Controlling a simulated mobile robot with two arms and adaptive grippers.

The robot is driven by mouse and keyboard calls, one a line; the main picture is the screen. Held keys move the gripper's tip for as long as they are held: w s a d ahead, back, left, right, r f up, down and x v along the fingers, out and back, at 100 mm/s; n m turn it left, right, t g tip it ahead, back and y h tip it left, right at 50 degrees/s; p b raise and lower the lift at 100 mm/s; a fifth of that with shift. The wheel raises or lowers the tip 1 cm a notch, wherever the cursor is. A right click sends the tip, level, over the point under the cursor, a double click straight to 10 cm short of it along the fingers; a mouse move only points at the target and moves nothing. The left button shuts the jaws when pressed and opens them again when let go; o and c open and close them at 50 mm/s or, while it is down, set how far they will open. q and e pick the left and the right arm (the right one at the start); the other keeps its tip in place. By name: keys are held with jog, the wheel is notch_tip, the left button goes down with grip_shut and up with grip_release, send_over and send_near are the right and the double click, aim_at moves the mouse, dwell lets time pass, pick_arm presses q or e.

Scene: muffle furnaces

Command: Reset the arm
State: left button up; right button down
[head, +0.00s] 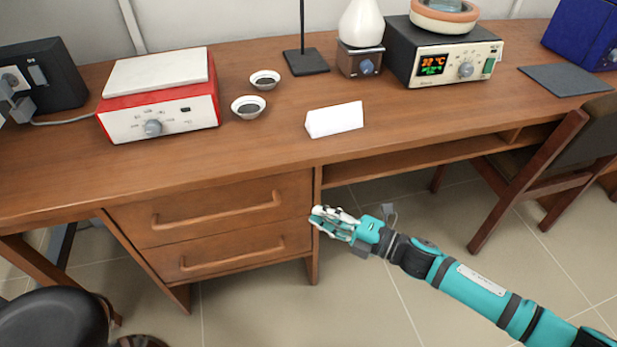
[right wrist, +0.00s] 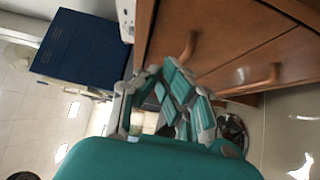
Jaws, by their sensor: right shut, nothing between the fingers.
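My right gripper (head: 318,219) is shut and empty in the head view. It hangs in front of the desk (head: 200,165), below the desktop, near the right edge of the drawers. My right arm comes in from the lower right. In the right wrist view the gripper fingers (right wrist: 165,100) show in front of the wooden drawers, and nothing is held between them. I cannot tell whether the fingertips touch the drawer front. My left gripper is not in view.
On the desk stand a red and white hot plate (head: 160,105), two small bowls (head: 248,106), a white folded card (head: 335,119) and a heater with display (head: 440,62). A chair (head: 540,160) stands at the right, a black stool (head: 50,320) at lower left. Floor around my arm is clear.

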jog(key=s+d+f+m+h, duration=0.2)
jog(key=d+f+m+h, duration=0.4)
jog(key=f+m, duration=0.5)
jog(key=s+d+f+m+h, duration=0.2)
jog(key=d+f+m+h, duration=0.45)
jog(key=f, duration=0.65)
jog(key=s+d+f+m+g+h, duration=0.1)
jog(key=s+d+f+m+g, duration=0.2)
jog(key=s+f, duration=0.45)
jog(key=s+f+m+g+h, duration=0.2)
jog(key=s+f+m+g, duration=0.3)
jog(key=s, duration=0.6)
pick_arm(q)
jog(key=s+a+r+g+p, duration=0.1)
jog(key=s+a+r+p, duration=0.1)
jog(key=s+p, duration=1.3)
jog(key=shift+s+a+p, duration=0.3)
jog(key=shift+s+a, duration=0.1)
pick_arm(e)
jog(key=s+d+r+m, duration=0.1)
jog(key=s+d+m, duration=0.1)
jog(key=s, duration=1.8)
jog(key=shift+d, duration=0.7)
jog(key=shift+r, duration=0.1)
